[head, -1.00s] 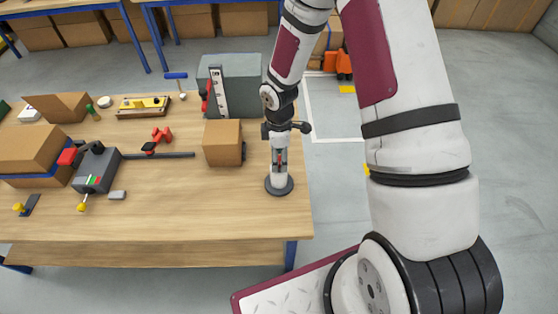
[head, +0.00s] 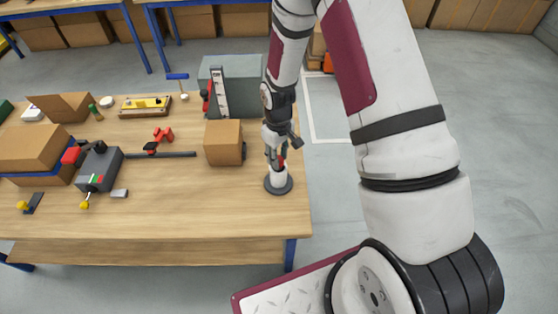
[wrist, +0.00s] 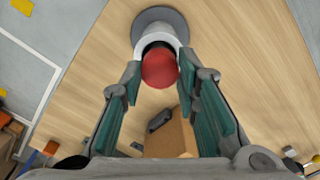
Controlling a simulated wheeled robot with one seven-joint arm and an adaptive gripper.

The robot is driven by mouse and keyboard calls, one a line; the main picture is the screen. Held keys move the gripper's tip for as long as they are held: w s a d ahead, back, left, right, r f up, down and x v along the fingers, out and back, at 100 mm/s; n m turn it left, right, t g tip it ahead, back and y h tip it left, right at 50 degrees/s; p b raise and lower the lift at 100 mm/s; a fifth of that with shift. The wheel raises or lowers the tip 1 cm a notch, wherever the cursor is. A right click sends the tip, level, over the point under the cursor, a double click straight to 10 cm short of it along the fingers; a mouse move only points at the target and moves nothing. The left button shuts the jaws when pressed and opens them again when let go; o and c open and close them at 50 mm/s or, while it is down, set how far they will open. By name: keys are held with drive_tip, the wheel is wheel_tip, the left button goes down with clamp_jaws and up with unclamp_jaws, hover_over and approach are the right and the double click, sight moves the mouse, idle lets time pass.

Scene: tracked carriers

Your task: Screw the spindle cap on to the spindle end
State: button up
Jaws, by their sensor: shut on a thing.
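The red spindle cap (wrist: 160,68) is between the fingertips of my gripper (wrist: 159,72) in the wrist view, and my gripper is shut on it. The cap sits over the top of a white upright post (wrist: 157,33), with a dark band showing between them. The spindle end is hidden under the cap, so I cannot tell how far the two are engaged. In the head view, my gripper (head: 275,153) is just above the white post (head: 278,177), which stands on a round grey base (head: 279,188) near the table's right edge.
A cardboard box (head: 222,143) stands close to the left of the post. Behind it are a grey case (head: 243,88) and a white scale plate (head: 219,92). A grey device (head: 97,168) with a red knob lies further left. The table front (head: 180,215) is clear.

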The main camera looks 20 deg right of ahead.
idle(0.3)
drive_tip(key=m, duration=0.5)
drive_tip(key=shift+m, duration=0.4)
drive_tip(key=m, duration=0.4)
drive_tip(key=m, duration=0.9)
drive_tip(key=shift+m, duration=0.4)
